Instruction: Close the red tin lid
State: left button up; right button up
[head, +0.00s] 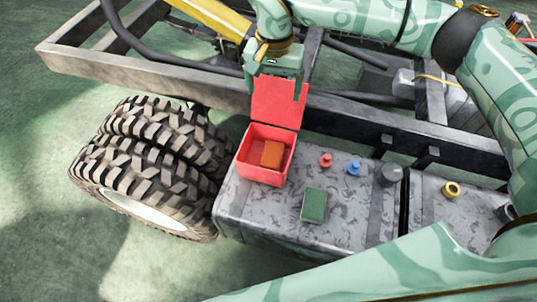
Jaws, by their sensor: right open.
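The red tin (242,160) stands open on the grey mottled tank top, with an orange-brown block (272,154) inside it. Its red lid (277,106) stands up, roughly vertical, from the tin's far edge. My right gripper (275,82) is open at the upper part of the lid, on its far side. The lid hides part of the fingers, so I cannot tell whether they touch it. My left gripper is not in view.
On the tank top, right of the tin, are a green block (314,205), a red knob-like piece (326,160), a blue one (353,168) and a dark cylinder (389,175). A chassis rail (350,125) runs behind. Large tyres (140,155) stand at left.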

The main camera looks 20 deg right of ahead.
aim_at(273, 102)
jog(key=k, duration=1)
